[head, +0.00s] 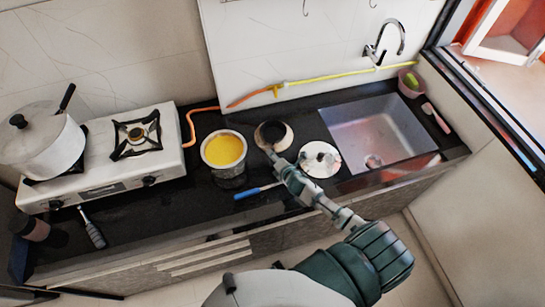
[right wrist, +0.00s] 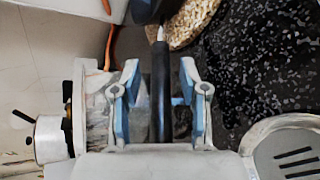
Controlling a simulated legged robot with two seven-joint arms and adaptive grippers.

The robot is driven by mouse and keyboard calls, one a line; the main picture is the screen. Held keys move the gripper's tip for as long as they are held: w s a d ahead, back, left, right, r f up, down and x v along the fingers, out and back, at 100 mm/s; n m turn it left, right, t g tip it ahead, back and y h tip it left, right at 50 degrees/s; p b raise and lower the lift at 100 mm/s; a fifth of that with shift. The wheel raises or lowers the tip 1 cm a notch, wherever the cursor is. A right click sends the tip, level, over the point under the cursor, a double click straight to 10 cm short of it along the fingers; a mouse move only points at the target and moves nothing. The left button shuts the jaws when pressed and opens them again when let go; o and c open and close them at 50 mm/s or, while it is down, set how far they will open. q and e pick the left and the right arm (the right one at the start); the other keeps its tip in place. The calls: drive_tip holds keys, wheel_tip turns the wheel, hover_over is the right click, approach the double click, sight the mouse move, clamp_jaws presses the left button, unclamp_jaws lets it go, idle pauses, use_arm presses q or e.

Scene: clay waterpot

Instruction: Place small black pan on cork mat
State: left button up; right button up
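The small black pan (head: 272,132) is on the black counter's back part, on the pale cork mat (head: 285,142). In the right wrist view the pan (right wrist: 148,10) is cut off by the top edge, with the speckled cork mat (right wrist: 192,22) beside and below it. My right gripper (head: 276,158) reaches in from the lower right to the pan's near side. In the wrist view its two fingers (right wrist: 160,78) stand apart on either side of the black handle, with a gap on both sides. Whether the pan rests fully on the mat is hidden. My left gripper is out of view.
A pot of yellow contents (head: 224,150) stands just left of the pan. A round pale disc (head: 320,160) lies to the right, before the sink (head: 378,132). A blue-handled utensil (head: 258,190) lies near the front edge. A white stove (head: 110,155) carries a lidded pot (head: 42,140).

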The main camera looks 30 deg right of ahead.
drive_tip(key=shift+r, duration=0.1)
drive_tip(key=shift+s+r, duration=0.1)
drive_tip(key=shift+s, duration=0.1)
drive_tip(key=v, duration=1.1)
drive_tip(key=shift+s+r+p, duration=0.15)
drive_tip(key=shift+s+p, duration=0.15)
